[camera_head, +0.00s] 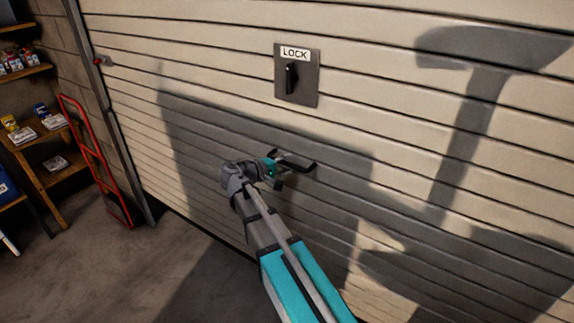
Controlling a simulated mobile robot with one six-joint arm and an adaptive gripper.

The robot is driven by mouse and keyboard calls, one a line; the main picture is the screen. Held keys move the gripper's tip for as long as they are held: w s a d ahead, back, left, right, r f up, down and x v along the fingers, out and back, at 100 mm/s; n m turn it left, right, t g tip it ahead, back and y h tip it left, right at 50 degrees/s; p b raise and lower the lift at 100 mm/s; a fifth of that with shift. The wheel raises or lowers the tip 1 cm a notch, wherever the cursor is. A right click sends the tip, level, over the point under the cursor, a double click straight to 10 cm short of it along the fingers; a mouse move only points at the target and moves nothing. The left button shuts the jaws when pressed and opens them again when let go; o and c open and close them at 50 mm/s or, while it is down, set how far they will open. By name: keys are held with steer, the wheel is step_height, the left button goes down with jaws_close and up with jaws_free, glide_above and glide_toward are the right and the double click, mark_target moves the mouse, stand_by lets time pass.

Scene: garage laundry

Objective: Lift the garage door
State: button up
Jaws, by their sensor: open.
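The garage door (420,120) is a wide cream slatted door that fills most of the head view. Its visible lower edge is down at the concrete floor. A grey lock plate (311,87) labelled LOCK is on the door above my gripper, with a black knob (291,78) standing roughly upright. My gripper (296,174) is open in front of the door, below the lock plate. Its dark fingers point to the right. I see nothing held between them. I cannot tell whether it touches the door, and my arm hides part of the door's lower edge.
A red hand truck (92,153) leans by the wall left of the door. Wooden shelves (62,172) with small boxes and bottles stand at the far left. The concrete floor (140,270) is clear at the lower left. Shadows fall on the door.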

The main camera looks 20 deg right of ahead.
steer(key=b, duration=2.8)
glide_toward(298, 222)
steer(key=shift+x, duration=2.3)
steer(key=p+v, duration=0.2)
steer(key=v, duration=1.1)
steer(key=shift+a+r, duration=0.3)
steer(key=shift+a, duration=0.05)
steer(key=shift+d, duration=0.1)
steer(key=s+d+f+m+g+y, duration=0.2)
steer(key=s+d+f+g+y, duration=0.2)
steer(key=s+d+f+y, duration=0.35)
steer(key=s+f+m+g+y, duration=0.1)
steer(key=s+f+m+y, duration=0.1)
steer(key=s+f+y, duration=0.5)
steer(key=shift+s+a+f+y, duration=0.2)
steer(key=shift+s+f+y, duration=0.1)
steer(key=shift+f+y, duration=0.1)
steer(key=shift+a, duration=0.1)
